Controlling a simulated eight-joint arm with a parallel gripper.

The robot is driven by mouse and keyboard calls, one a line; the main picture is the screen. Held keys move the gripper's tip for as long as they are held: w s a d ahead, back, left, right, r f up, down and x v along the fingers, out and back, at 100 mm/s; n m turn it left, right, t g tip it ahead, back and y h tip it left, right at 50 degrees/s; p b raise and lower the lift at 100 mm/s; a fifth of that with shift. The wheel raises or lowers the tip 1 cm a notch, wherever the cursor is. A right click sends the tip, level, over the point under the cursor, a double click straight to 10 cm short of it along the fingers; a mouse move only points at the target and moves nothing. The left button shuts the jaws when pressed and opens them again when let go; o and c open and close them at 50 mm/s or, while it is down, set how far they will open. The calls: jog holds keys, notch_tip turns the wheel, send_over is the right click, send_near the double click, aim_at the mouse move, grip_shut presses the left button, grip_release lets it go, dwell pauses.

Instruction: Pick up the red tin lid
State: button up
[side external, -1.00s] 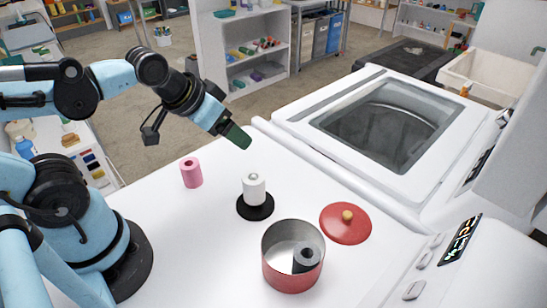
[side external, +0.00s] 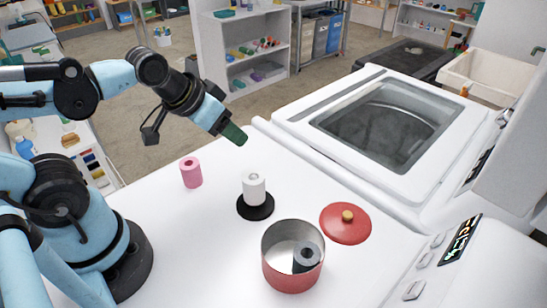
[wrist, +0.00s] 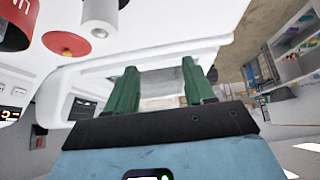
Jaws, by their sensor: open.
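The red tin lid (side external: 346,226) lies flat on the white surface with its tan round knob up, to the right of and behind the red tin (side external: 293,270). The tin stands open with a dark grey spool (side external: 307,257) inside. My gripper (side external: 238,136) is in the air above the far edge of the surface, up and left of the lid and well apart from it. In the wrist view my gripper's green fingers (wrist: 158,85) are spread apart with nothing between them. The lid (wrist: 67,43) shows at upper left there, beside part of the tin (wrist: 15,22).
A white spool on a black round stand (side external: 256,206) is left of the lid. A pink spool (side external: 191,172) stands further left. A white washer (side external: 400,120) with a glass lid is behind, and a control panel (side external: 461,240) is at right.

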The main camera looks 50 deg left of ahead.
jog(key=g, duration=0.7)
send_over(348, 214)
jog(key=f, duration=0.6)
jog(key=shift+w+d+f, duration=0.1)
jog(key=shift+w+f, duration=0.15)
jog(key=shift+s+f, duration=0.15)
jog(key=shift+f, duration=1.4)
jog(key=shift+s+f, duration=0.1)
jog(key=shift+f, duration=1.4)
jog(key=shift+c, duration=0.5)
grip_shut()
